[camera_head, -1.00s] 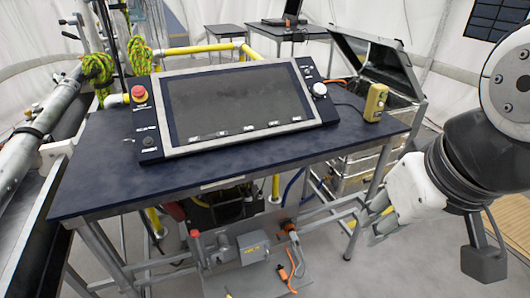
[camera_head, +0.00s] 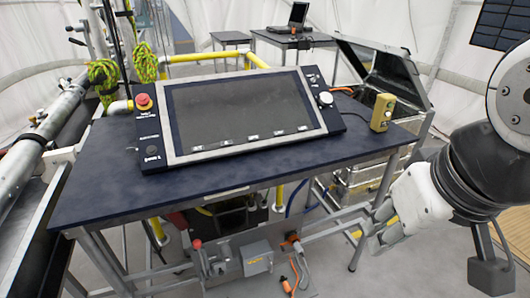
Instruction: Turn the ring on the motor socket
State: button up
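A low metal panel (camera_head: 225,268) under the table carries a grey box (camera_head: 256,258) and, to the right of it, an orange socket with a grey plug (camera_head: 293,243). This looks like the motor socket; its ring is too small to make out. A loose orange connector (camera_head: 287,285) on a cable hangs just below. My gripper (camera_head: 366,243) is at the right, pointing down and left, right of the socket and apart from it. Its fingers are small and partly blend with the table frame, so their opening is unclear. I see nothing held in it.
A dark table (camera_head: 240,180) bears a tilted control console (camera_head: 245,112) with a red button, and a yellow handheld box (camera_head: 382,112). Its metal legs and lower bars frame the panel. An open metal case (camera_head: 400,95) stands behind at right. Grey floor lies in front.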

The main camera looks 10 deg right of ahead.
aim_at(290, 240)
jog(key=i, duration=0.95)
jog(key=k+j+u, duration=0.2)
jog(key=u, duration=0.25)
jog(key=k+j+u, duration=0.15)
jog(key=j+u, duration=0.15)
jog(key=u, duration=0.15)
